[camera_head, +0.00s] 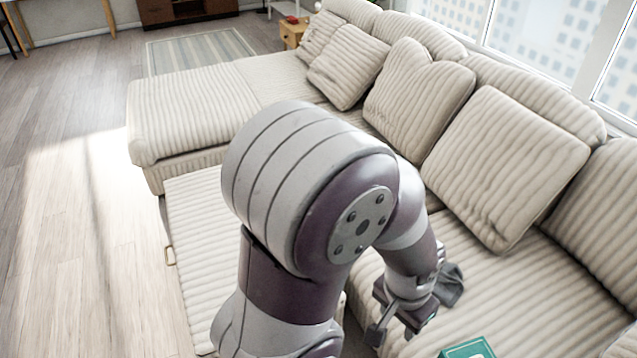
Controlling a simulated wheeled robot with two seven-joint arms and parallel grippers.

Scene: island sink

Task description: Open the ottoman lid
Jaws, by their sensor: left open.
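A long cream ribbed panel, which looks like the ottoman lid (190,225), lies flat and low at left centre, beside the sofa. A small tan loop (170,256) shows on its left edge. My left arm crosses in front and hides much of its right side. My left gripper (393,329) is open and points down over the sofa seat at lower right, well to the right of the lid and its loop. I see nothing between its fingers. My right gripper is out of view.
The cream sofa (550,285) with several cushions fills the right side. Its chaise end (190,105) stands higher behind the lid. The wooden floor (80,220) at left is clear.

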